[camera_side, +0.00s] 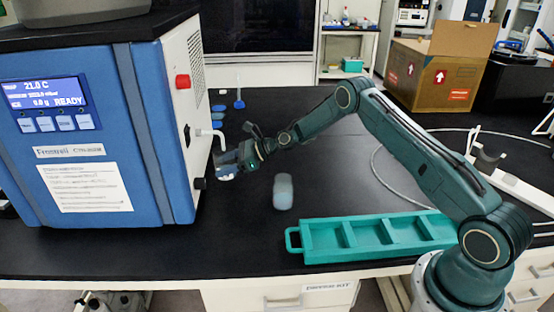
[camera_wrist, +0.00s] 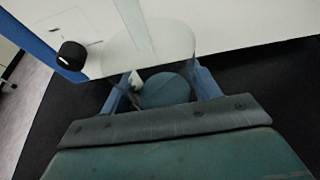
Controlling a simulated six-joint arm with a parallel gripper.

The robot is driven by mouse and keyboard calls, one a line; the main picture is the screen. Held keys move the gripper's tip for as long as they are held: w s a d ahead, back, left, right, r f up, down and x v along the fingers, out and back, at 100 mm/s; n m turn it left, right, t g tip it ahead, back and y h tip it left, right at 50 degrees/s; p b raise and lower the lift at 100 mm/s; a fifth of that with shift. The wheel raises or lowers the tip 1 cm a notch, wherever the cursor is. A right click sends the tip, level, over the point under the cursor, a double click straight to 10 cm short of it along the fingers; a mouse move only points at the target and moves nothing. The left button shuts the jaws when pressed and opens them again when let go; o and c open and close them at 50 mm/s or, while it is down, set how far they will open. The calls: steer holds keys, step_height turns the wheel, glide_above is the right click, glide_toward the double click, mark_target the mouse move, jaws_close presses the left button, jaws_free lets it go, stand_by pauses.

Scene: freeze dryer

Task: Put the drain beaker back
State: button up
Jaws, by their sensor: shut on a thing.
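My gripper (camera_side: 231,162) is shut on a clear beaker (camera_wrist: 170,42), held beside the right side panel of the blue and white freeze dryer (camera_side: 140,120). In the wrist view the beaker's round outline shows between the two blue fingers of my gripper (camera_wrist: 162,88), with a darker disc in its lower part. In the side view the beaker is small and mostly hidden by the fingers. A bent white drain pipe (camera_side: 208,132) sticks out of the panel just above my gripper. I cannot tell whether the beaker touches the bench.
A teal tray (camera_side: 297,240) with compartments lies at the front. Small blue items (camera_side: 218,107) are at the back. A black knob (camera_wrist: 72,55) juts from the panel.

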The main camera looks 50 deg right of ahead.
steer(key=shift+f, duration=2)
steer(key=shift+f, duration=0.1)
steer(key=o, duration=1.1)
steer(key=v, duration=1.2)
